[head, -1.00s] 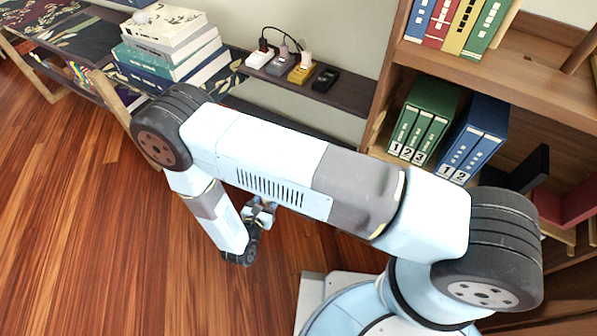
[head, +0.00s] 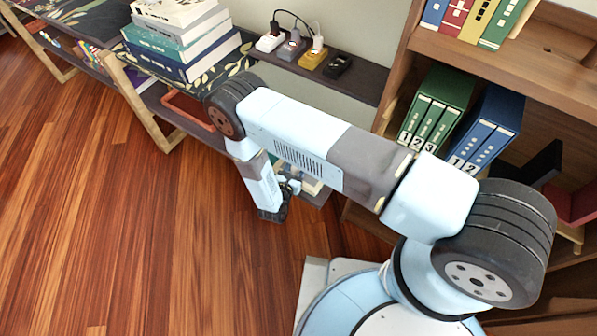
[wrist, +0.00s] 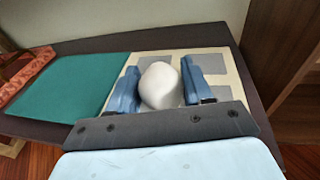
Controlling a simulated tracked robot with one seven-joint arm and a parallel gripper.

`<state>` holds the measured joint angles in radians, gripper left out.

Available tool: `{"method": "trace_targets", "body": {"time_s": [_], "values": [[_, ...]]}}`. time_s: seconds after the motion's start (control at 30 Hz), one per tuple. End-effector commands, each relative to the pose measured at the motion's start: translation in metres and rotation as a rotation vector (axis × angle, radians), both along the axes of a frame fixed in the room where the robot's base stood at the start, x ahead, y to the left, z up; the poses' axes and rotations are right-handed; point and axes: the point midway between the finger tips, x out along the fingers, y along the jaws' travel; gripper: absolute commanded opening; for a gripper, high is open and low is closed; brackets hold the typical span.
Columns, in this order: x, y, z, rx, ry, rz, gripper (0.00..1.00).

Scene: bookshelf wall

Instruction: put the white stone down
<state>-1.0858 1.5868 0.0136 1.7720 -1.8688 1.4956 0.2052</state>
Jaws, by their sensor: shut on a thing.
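The white stone (wrist: 160,86) is between the two blue fingers of my gripper (wrist: 162,88) in the wrist view. My gripper is shut on it, with a finger against each side. Behind the stone lies a cream board with grey squares (wrist: 146,66) on a dark shelf. I cannot tell whether the stone touches the board. In the head view my gripper (head: 290,187) is small and partly hidden by my own arm, low beside the shelf; the stone is not clear there.
A green flat thing (wrist: 70,86) lies left of the board, with a red patterned item (wrist: 22,78) further left. A wooden upright (wrist: 270,50) stands at the right. In the head view, stacked books (head: 185,45) and chargers (head: 300,52) sit on the upper shelf. The floor (head: 130,230) is clear.

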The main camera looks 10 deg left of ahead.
Motion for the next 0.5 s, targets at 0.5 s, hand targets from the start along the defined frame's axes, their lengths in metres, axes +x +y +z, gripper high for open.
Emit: {"method": "trace_targets", "body": {"time_s": [0.5], "values": [[0.007,-0.003,-0.04,0.0,0.0,0.0,0.15]]}}
